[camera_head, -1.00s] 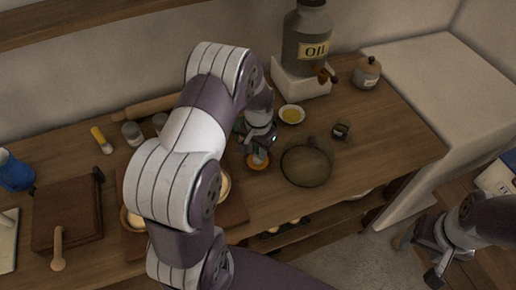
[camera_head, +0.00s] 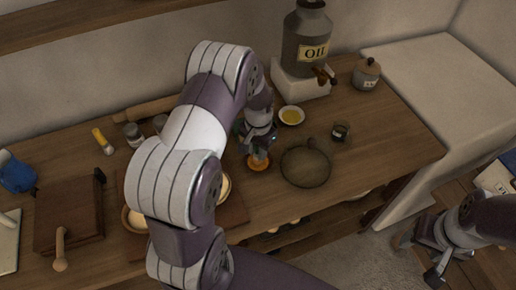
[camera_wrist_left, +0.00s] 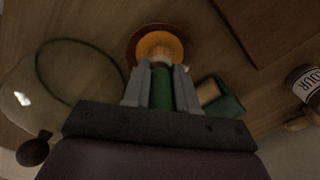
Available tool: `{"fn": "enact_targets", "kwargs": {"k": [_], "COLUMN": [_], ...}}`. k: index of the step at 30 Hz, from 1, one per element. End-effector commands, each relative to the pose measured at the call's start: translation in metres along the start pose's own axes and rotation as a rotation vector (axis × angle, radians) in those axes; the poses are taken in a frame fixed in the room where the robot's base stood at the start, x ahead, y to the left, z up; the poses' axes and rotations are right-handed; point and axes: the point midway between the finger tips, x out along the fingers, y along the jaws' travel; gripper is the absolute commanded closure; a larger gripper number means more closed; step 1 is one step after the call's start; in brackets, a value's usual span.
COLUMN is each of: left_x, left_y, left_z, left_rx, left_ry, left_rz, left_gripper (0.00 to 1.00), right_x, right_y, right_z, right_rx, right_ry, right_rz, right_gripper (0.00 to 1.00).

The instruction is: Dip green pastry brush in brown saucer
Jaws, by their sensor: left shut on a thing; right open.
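My left gripper (camera_head: 259,143) points down at the counter and is shut on the green pastry brush; the green handle (camera_wrist_left: 160,90) shows between its fingers in the left wrist view. The brown saucer (camera_wrist_left: 131,50), with an orange-yellow filling, lies just beyond the fingertips; it also shows under the gripper in the head view (camera_head: 250,167). The brush's pale head overlaps the saucer's middle; whether the bristles touch the filling cannot be told. My right gripper (camera_head: 436,268) is open and empty, low at the right, away from the counter.
A round glass-like lid or pan (camera_head: 306,167) lies right of the saucer. A pale dish of yellow oil (camera_head: 291,116) and the oil urn (camera_head: 306,45) stand behind. A green and tan object (camera_wrist_left: 222,98) sits beside the fingers. A small dark cup (camera_head: 341,132) stands further right.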

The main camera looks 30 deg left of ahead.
Motion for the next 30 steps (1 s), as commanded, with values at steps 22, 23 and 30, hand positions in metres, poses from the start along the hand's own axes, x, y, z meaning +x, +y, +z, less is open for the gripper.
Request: {"fn": "enact_targets", "kwargs": {"k": [22, 23, 30], "left_x": [-0.062, -0.062, -0.062], "left_y": [-0.001, -0.001, -0.001], "left_z": [-0.001, -0.001, -0.001], "left_rx": [0.000, 0.000, 0.000], "left_ry": [0.001, 0.002, 0.002], "left_rz": [-0.001, -0.001, -0.001], "left_gripper": [1.00, 1.00, 1.00], "right_x": [-0.054, -0.054, -0.054], "right_y": [0.000, 0.000, 0.000], "right_z": [-0.006, -0.006, -0.006], "right_rx": [0.000, 0.000, 0.000], "right_ry": [0.000, 0.000, 0.000], "right_rz": [0.000, 0.000, 0.000], "right_gripper": [0.40, 0.40, 0.40]}}
